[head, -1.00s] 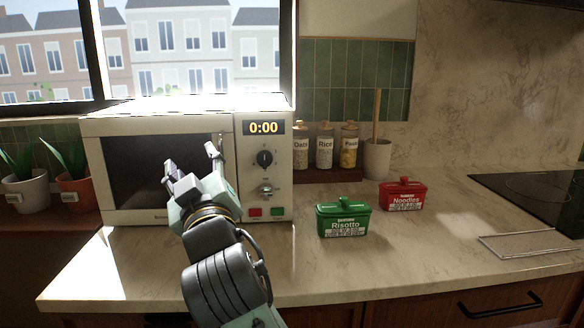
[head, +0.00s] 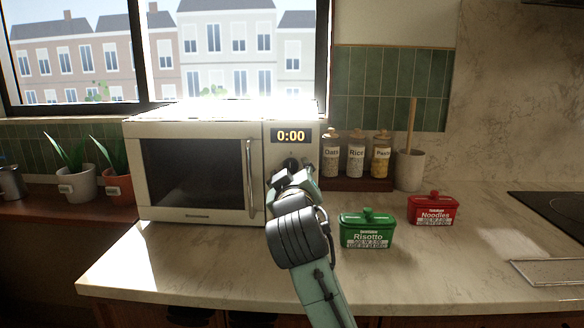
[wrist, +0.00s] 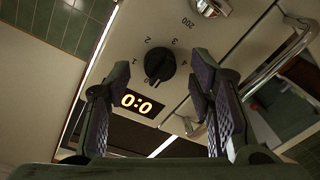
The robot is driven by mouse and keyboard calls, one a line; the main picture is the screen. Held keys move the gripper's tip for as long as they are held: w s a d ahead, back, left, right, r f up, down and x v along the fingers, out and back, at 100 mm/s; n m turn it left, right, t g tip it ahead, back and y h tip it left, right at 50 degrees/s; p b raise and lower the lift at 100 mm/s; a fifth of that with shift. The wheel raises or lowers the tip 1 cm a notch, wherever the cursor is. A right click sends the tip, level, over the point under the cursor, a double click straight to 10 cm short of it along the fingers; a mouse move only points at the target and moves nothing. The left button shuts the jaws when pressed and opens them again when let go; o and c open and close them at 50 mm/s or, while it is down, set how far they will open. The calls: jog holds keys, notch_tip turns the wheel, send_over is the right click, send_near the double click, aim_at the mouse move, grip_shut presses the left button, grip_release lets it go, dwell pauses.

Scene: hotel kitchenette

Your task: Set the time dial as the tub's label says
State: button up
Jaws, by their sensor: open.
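The black time dial (wrist: 160,67) is on the microwave's panel, with numbers 1 to 4 visible around it in the wrist view. My gripper (wrist: 152,80) is open, its two fingers apart on either side of the dial in that view; I cannot tell whether they touch it. In the head view my gripper (head: 291,174) covers most of the dial.
The microwave (head: 190,130) has its door shut, and its vertical handle (head: 250,178) is just left of my gripper. A second, metallic knob (wrist: 210,6) shows at the wrist view's top. Jars (head: 356,155) stand behind the tubs. The front counter is clear.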

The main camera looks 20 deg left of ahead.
jog(key=shift+x, duration=0.75)
jog(key=shift+c, duration=0.4)
jog(key=c, duration=1.1)
